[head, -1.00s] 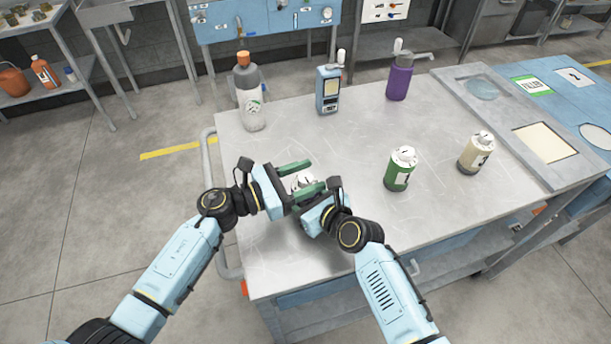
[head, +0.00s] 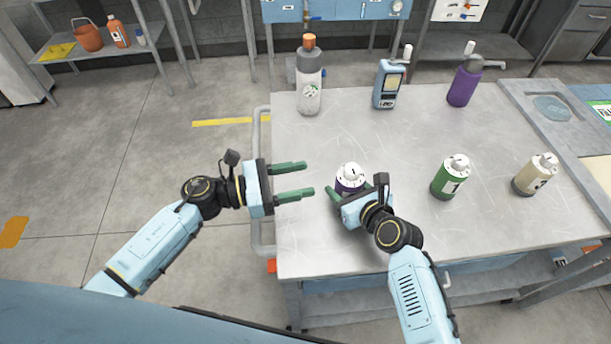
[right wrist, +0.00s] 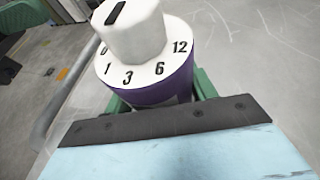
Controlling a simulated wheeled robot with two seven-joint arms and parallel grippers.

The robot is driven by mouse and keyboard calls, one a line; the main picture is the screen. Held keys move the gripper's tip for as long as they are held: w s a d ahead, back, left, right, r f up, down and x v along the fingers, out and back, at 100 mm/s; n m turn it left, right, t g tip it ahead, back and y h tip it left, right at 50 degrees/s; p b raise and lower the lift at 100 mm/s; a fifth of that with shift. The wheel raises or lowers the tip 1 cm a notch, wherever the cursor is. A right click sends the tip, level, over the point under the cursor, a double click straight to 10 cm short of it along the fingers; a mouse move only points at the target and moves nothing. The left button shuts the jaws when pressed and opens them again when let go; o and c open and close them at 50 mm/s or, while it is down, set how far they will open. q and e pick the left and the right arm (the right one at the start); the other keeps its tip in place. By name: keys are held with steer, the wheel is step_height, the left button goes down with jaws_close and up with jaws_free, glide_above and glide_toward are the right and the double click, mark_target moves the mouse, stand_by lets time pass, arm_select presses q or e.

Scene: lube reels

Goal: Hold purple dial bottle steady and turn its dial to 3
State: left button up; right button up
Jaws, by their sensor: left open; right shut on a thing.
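The purple dial bottle (head: 347,184) stands upright near the table's front left, with a white dial on top. In the right wrist view, its white knob (right wrist: 133,35) bears a black mark. The numbers 0, 1, 3, 6 and 12 show on the white ring (right wrist: 145,73); I cannot tell surely which one the mark points at. My right gripper (head: 347,196) is shut on the bottle's body below the dial, its green fingers on both sides. My left gripper (head: 309,179) is open and empty, left of the bottle and apart from it.
A green dial bottle (head: 450,180) and a beige one (head: 534,177) stand to the right on the metal table (head: 410,230). Behind are a clear bottle with orange cap (head: 310,92), a blue meter-like device (head: 388,86) and a purple bottle with white top (head: 464,84). The table's middle is clear.

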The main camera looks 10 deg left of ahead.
steer(key=o, duration=1.2)
